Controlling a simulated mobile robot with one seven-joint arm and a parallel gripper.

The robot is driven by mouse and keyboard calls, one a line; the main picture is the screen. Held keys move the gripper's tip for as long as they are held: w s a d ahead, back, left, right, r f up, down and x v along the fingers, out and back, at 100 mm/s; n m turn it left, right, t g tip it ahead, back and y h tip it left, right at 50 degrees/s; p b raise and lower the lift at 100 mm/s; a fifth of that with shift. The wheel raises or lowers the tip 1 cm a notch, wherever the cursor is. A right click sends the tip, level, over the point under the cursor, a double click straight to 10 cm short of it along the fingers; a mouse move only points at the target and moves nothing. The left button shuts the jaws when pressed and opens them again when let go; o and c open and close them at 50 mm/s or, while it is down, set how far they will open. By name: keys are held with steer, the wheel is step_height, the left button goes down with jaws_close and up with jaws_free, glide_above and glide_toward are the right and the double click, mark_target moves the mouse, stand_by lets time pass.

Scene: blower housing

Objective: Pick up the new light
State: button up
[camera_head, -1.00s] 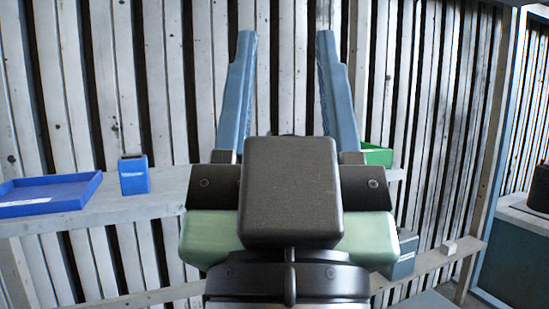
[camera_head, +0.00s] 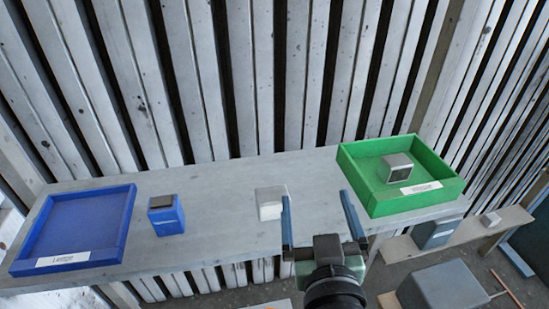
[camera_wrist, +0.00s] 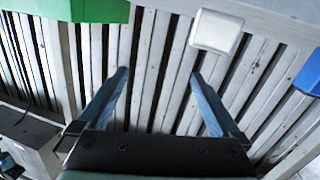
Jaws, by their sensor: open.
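No label readable here tells me which block is the new light. A white block with a grey top (camera_head: 270,202) stands on the shelf's middle, near my gripper (camera_head: 316,198); it also shows in the wrist view (camera_wrist: 216,31). A grey block with a dark face (camera_head: 399,167) lies in the green tray (camera_head: 440,192) at the right. My gripper is open and empty, with two blue fingers pointing towards the shelf. In the wrist view the gripper (camera_wrist: 158,75) has only wall boards between its fingers, and the white block is beyond the right fingertip.
The grey shelf (camera_head: 220,225) runs along a plank wall. A blue block with a dark top (camera_head: 166,214) stands left of the white block. An empty blue tray (camera_head: 75,228) is at the far left. A grey box (camera_head: 445,290) stands lower right.

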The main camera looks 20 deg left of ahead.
mark_target(275, 210)
steer(key=s+a+f+n+g+y+p, duration=0.1)
steer(key=s+a+f+g+p, duration=0.25)
steer(key=s+p, duration=0.35)
steer(key=x, duration=0.2)
steer(key=p+x, duration=0.1)
steer(key=x, duration=0.2)
steer(key=p+x, duration=0.1)
steer(key=x, duration=0.1)
steer(key=shift+w+d+r, duration=0.1)
steer(key=shift+w+d, duration=0.2)
steer(key=shift+w, duration=0.15)
steer(key=shift+p+x, duration=0.9)
steer(key=shift+x, duration=1.75)
steer(key=shift+d, duration=0.15)
steer(key=shift+c, duration=0.3)
steer(key=c, duration=1.3)
